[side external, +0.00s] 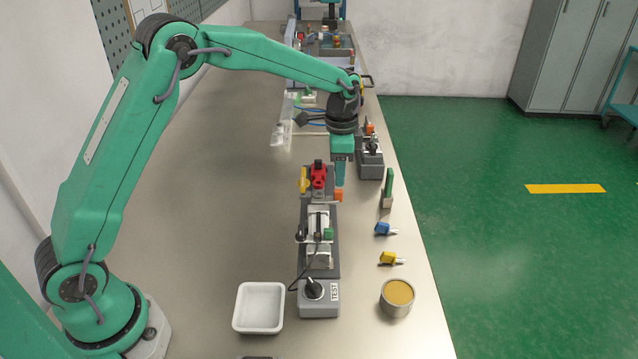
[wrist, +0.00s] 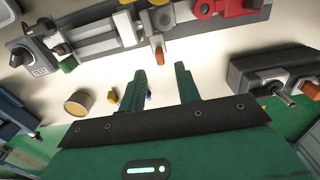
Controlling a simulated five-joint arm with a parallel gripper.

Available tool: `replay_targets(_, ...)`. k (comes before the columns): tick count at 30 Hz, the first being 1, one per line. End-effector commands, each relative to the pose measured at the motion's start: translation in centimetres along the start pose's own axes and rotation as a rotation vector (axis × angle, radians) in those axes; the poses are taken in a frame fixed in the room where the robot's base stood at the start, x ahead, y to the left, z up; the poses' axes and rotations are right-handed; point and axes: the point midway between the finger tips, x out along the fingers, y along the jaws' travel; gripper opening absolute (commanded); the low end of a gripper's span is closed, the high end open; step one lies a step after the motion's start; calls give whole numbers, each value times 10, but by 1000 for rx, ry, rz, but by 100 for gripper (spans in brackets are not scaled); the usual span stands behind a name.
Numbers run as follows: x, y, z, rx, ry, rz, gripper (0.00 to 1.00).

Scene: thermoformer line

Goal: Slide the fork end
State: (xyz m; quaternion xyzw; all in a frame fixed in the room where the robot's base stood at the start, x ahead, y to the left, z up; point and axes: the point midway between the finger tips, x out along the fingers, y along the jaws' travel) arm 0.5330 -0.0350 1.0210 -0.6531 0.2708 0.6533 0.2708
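My gripper (side external: 340,184) points down over the right edge of the grey fixture (side external: 311,270), next to its red clamp (side external: 318,177). In the wrist view my gripper (wrist: 160,74) has its two green fingers apart with nothing held between them. An orange tip (side external: 338,195) on the fixture is just below the fingers; it also shows in the wrist view (wrist: 159,55). A blue piece (side external: 382,229) and a yellow piece (side external: 388,257), each with a pale metal end, lie on the table to the right. I cannot tell which part is the fork end.
A white tray (side external: 239,318) and a round tin (side external: 397,310) flank the fixture's near end with its black knob (side external: 314,289). A green upright piece (side external: 389,181) stands at right. Another grey fixture (side external: 370,168) is behind. The table's left side is clear.

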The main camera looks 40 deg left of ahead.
Motion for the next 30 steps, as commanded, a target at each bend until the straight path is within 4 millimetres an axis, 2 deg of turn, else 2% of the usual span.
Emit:
replay_targets(9, 39, 0, 1, -1, -2, 1, 33)
replay_targets(15, 58, 0, 1, -1, -2, 1, 33)
replay_targets(27, 64, 0, 0, -1, 0, 0, 33)
replay_targets(28, 64, 0, 0, -1, 0, 0, 31)
replay_targets(30, 64, 0, 0, -1, 0, 0, 17)
